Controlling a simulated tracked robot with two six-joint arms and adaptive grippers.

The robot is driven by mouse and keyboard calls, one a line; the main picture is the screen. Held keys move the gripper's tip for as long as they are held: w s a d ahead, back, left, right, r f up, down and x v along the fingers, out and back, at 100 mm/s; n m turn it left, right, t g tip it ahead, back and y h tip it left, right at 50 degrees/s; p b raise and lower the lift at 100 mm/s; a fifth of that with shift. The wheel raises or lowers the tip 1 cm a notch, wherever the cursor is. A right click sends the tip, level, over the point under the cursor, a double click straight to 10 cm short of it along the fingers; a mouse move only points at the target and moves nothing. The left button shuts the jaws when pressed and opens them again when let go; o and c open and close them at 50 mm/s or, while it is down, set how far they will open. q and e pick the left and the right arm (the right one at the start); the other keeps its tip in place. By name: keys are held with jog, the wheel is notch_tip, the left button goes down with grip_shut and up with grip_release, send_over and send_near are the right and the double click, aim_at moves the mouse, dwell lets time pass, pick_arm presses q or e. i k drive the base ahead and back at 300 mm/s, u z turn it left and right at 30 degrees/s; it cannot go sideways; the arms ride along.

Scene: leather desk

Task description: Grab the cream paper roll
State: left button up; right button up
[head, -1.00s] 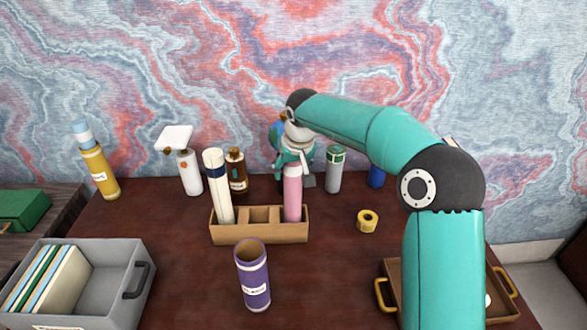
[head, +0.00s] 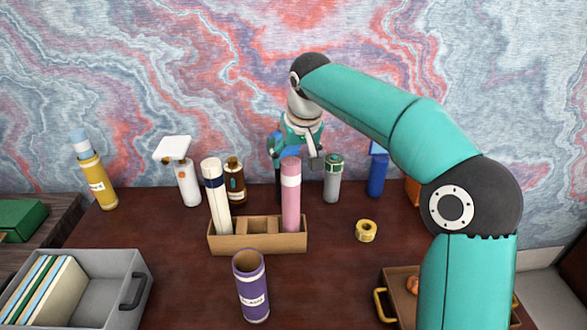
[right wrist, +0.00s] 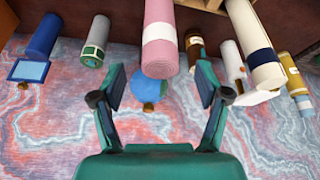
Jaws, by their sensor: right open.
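The cream paper roll (head: 217,203) has a dark blue band and stands upright in the left compartment of a wooden holder (head: 258,242). A pink roll (head: 291,198) with a pale band stands in the right compartment. My right gripper (head: 297,153) is open and empty, behind and above the pink roll, to the right of the cream roll. In the right wrist view its open fingers (right wrist: 160,86) show below the pink roll (right wrist: 158,42), and the cream roll (right wrist: 256,45) is at upper right. My left gripper is not in view.
A purple tube (head: 251,288) stands in front of the holder, and a yellow tape roll (head: 366,231) lies to its right. Bottles (head: 235,180) stand behind. A grey bin (head: 95,285) is at left. The desk between bin and holder is clear.

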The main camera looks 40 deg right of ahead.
aim_at(213, 176)
jog(key=k, duration=1)
